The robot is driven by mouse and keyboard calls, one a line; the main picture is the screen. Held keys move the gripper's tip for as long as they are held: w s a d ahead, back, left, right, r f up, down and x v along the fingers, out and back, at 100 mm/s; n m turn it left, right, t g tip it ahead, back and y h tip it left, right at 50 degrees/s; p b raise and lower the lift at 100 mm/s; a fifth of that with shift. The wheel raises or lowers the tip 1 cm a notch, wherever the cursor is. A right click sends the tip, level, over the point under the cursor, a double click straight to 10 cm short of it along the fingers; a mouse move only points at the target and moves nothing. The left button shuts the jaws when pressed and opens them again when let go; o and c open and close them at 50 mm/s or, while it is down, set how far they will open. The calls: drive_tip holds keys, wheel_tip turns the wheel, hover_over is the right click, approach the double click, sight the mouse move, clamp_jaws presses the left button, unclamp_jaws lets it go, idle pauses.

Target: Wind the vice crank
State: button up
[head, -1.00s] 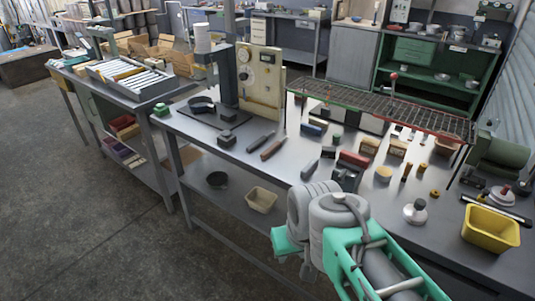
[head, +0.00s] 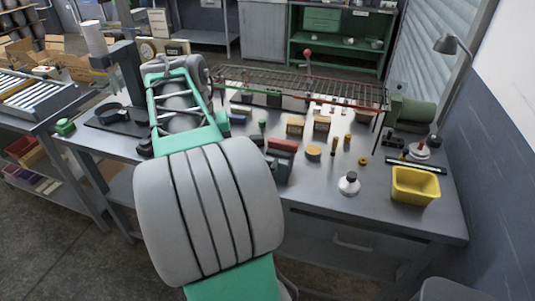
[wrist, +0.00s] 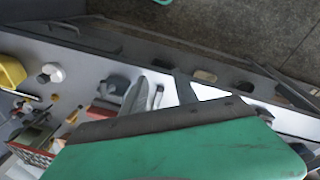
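The vice (head: 281,165) is a dark grey block at the bench's front edge in the head view, with a red block (head: 283,145) at its top. I cannot make out its crank; my arm covers the bench just left of it. In the wrist view, a dark grey form (wrist: 118,85) beside a red part appears to be the vice. My gripper's fingertips are not clear in either view. A large green part of mine with a dark edge fills the lower wrist view, and I cannot tell whether the gripper is open or shut.
A wire rack (head: 300,86) spans the back of the bench. Small blocks and cylinders lie between. A black pan (head: 110,113) sits at the left.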

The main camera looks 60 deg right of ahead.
sight(273, 165)
drive_tip(key=s+d+r+m+y, duration=0.15)
drive_tip(key=s+d+m, duration=0.35)
drive_tip(key=s+d, duration=0.55)
drive_tip(key=shift+m, duration=0.3)
drive_tip(key=f+b, duration=0.1)
drive_tip(key=f, duration=0.1)
drive_tip(key=f+b, duration=0.3)
drive_tip(key=f, duration=0.1)
drive_tip(key=shift+d+f, duration=0.25)
drive_tip(key=shift+d, duration=0.15)
drive_tip(key=shift+f+b, duration=0.4)
drive_tip(key=shift+b, duration=0.05)
drive_tip(key=shift+c, duration=0.3)
clamp_jaws()
